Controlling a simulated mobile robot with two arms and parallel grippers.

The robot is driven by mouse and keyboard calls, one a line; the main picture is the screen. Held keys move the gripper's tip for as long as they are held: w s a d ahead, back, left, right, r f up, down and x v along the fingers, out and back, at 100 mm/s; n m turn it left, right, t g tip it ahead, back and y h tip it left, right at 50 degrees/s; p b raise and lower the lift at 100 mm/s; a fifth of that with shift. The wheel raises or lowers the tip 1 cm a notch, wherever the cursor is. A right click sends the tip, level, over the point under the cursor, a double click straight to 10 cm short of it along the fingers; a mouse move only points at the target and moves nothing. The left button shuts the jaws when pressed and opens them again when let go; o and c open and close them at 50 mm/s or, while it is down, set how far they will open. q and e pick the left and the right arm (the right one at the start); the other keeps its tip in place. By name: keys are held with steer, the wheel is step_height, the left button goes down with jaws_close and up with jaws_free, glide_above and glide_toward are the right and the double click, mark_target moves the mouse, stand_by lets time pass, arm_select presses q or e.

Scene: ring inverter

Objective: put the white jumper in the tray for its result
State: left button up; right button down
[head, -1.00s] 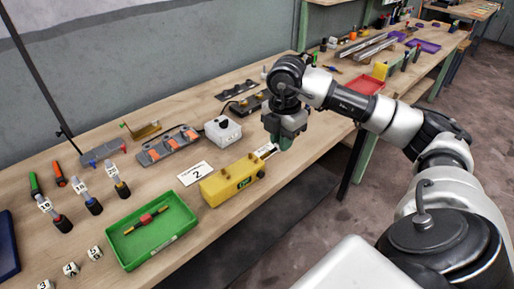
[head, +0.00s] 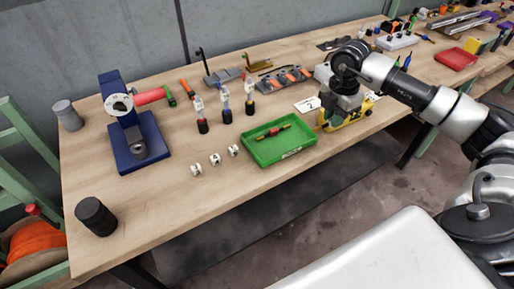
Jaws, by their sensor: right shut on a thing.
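A green tray (head: 279,150) stands near the front edge of the workbench, with a red part with yellow ends (head: 273,133) lying in it. My right gripper (head: 344,110) is over the yellow box (head: 355,123), right of the green tray, and hides part of that box. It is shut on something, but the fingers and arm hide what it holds. I cannot make out a white jumper anywhere. My left gripper is not in view.
A number 2 card (head: 307,105) lies left of the yellow box. Small white number cubes (head: 215,159) and upright numbered tools (head: 225,105) stand left of the tray. A blue stand (head: 137,143) and black cylinder (head: 96,217) are further left. The front left bench is mostly clear.

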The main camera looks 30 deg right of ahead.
mark_target(286, 146)
steer(key=w+a+f+p, duration=0.1)
steer(key=w+a+f, duration=0.1)
steer(key=w+a+f+p, duration=0.1)
steer(key=w+a+f, duration=0.1)
steer(key=a, duration=0.1)
steer(key=w+a+f+p, duration=0.1)
steer(key=w+a+f, duration=0.1)
steer(key=a, duration=0.1)
steer(key=shift+w+a+f, duration=0.1)
steer(key=shift+w+f, duration=0.25)
steer(key=shift+w+a+f, duration=0.2)
steer(key=shift+a, duration=0.05)
steer(key=shift+a+f, duration=0.1)
steer(key=shift+f, duration=0.15)
step_height(286, 146, down, 4)
steer(key=shift+r+p, duration=0.1)
steer(key=shift+p, duration=0.4)
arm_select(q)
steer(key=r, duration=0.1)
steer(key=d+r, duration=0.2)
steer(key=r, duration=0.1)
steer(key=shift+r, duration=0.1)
arm_select(e)
steer(key=shift+f, duration=0.2)
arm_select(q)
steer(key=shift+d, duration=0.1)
arm_select(e)
steer(key=c, duration=1.3)
jaws_free()
steer(key=shift+c, duration=0.2)
